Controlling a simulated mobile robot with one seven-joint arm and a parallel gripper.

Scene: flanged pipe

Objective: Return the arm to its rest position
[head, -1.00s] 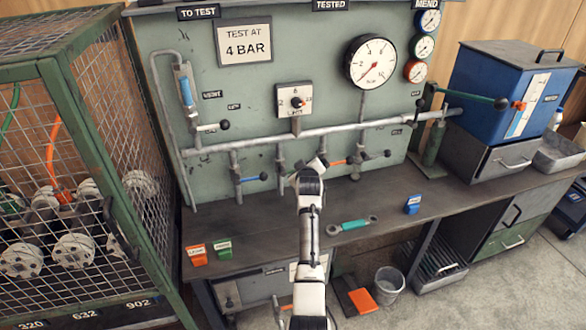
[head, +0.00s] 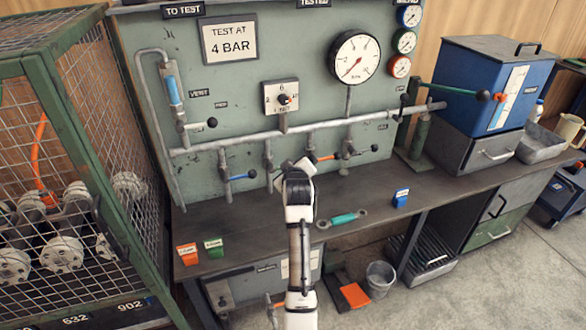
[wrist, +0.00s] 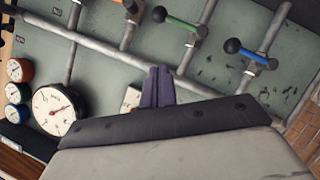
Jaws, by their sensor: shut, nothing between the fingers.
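My arm (head: 299,235) stands up in the lower middle of the head view, in front of the bench, its upper part bent toward the panel. My gripper (wrist: 160,72) shows in the wrist view as two dark purple fingers pressed together, with nothing between them. It is aimed at the green test panel (wrist: 110,65), which appears turned over in that view. I cannot judge the gap to the panel. In the head view the fingers are mostly hidden behind my own arm.
The panel carries a grey pipe (head: 300,130), lever valves (head: 238,177) and a large gauge (head: 354,56). A wire cage (head: 70,170) stands left, a blue box (head: 495,85) right. A green-handled tool (head: 343,218) and small tags (head: 187,254) lie on the bench (head: 270,225).

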